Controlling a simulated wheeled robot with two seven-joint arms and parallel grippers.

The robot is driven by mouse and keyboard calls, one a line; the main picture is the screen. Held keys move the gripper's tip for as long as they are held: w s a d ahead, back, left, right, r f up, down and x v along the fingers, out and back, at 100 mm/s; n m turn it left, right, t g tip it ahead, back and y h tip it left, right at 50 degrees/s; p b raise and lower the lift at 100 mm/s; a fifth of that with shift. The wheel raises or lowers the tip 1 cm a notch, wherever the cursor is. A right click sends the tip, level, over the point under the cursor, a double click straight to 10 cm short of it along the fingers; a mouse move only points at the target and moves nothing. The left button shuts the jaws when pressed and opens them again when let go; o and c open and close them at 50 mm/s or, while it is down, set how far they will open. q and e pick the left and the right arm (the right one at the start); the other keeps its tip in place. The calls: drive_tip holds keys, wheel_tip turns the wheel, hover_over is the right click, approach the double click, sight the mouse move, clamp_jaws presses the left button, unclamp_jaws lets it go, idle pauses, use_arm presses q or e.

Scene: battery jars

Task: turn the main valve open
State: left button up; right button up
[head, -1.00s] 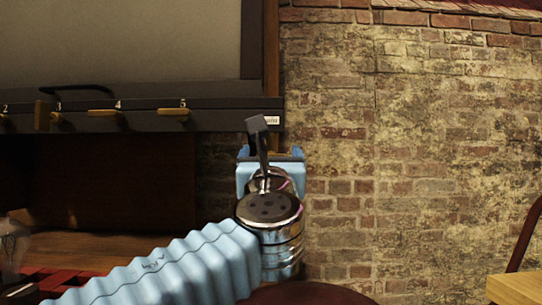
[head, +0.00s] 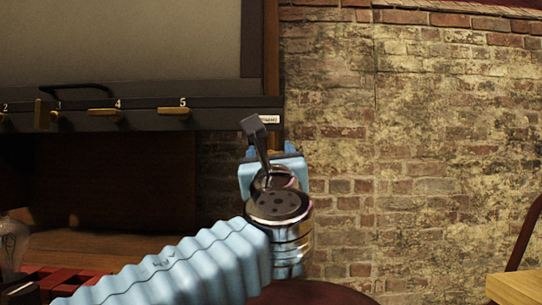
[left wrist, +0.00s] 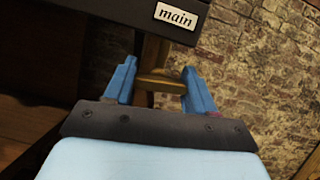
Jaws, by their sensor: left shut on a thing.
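The main valve's brass handle (left wrist: 160,82) shows in the left wrist view below the white "main" label (left wrist: 175,16). My left gripper (left wrist: 160,85) has a blue finger on each side of the handle and is shut on it. The handle lies across the gap between the fingers, slightly tilted. In the head view my left gripper (head: 276,152) is just below the right end of the dark rail, and its own body mostly hides the handle. The label also shows there (head: 268,119). My right gripper is in neither view.
The dark rail (head: 225,115) carries several numbered brass handles, such as those at 4 (head: 104,112) and 5 (head: 174,111). A brick wall (head: 420,160) stands to the right. A glass bulb (head: 12,243) is at the lower left, and a wooden surface (head: 517,287) at the lower right.

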use_arm(q)
drive_tip(key=n+y, duration=0.2)
drive_tip(key=n, duration=0.2)
drive_tip(key=shift+d+f, duration=0.1)
drive_tip(key=shift+f, duration=0.05)
drive_tip(key=shift+n+g+y+p, duration=0.7)
drive_tip(key=shift+n+y, duration=0.1)
drive_tip(key=shift+n, duration=0.9)
drive_tip(key=shift+f+n, duration=0.1)
drive_tip(key=shift+n, duration=0.2)
drive_tip(key=o, duration=0.9)
drive_tip(key=shift+w, duration=0.1)
drive_tip(key=shift+c, duration=0.2)
drive_tip(key=shift+o, duration=0.9)
drive_tip(key=b+v, duration=0.1)
drive_tip(key=v, duration=1.2)
drive_tip(key=shift+s, duration=0.4)
